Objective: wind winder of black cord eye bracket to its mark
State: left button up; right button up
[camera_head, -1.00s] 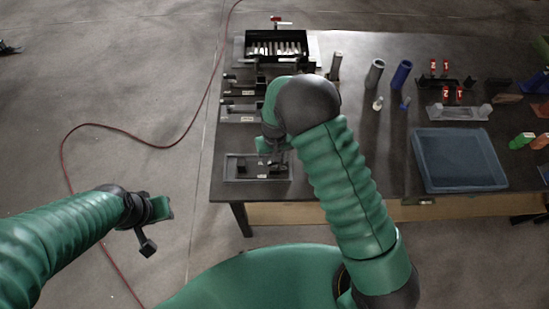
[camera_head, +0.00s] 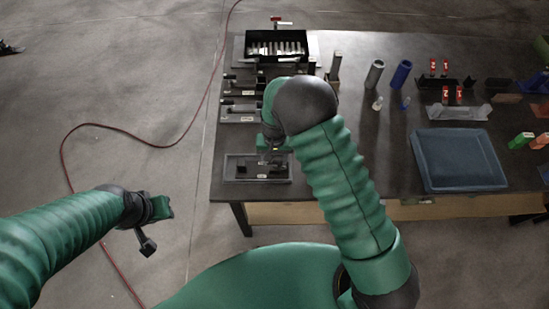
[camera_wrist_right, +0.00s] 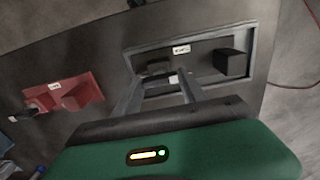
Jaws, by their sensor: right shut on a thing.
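The black cord eye bracket (camera_head: 240,168) sits in a dark framed tray (camera_head: 230,180) at the table's near left corner. In the right wrist view, its black block (camera_wrist_right: 232,63) stands at the right end of the tray (camera_wrist_right: 148,55), by a white label. My right gripper (camera_wrist_right: 157,84) reaches down over the tray and is shut on a small part at the bracket's other end, seemingly the winder; the fingers hide much of it. The mark cannot be made out. My left gripper (camera_head: 156,222) hangs off the table's left side; its jaw state is unclear.
More fixtures (camera_head: 240,110) stand behind the tray. A black box of light strips (camera_head: 277,47) is at the back. A blue bin (camera_head: 457,160) and upright cylinders (camera_head: 375,73) stand to the right. A red bracket (camera_wrist_right: 78,92) shows in the wrist view.

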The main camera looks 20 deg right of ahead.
aim_at(275, 161)
jog(key=o, duration=1.4)
jog(key=shift+r, duration=0.15)
notch_tip(275, 161, up, 16)
jog(key=shift+r+b, duration=0.25)
jog(key=shift+b, duration=0.8)
jog(key=s+d+f+n+t, duration=0.1)
jog(key=s, duration=0.4)
jog(key=s+d+f+n+b, duration=0.1)
jog(key=s+d+f, duration=0.1)
jog(key=s, duration=0.3)
jog(key=s+d+f+n+t+b, duration=0.1)
jog(key=s+d, duration=0.1)
jog(key=s, duration=0.3)
jog(key=shift+s+f+t, duration=0.15)
jog(key=shift+f+t, duration=0.15)
jog(key=shift+f, duration=0.1)
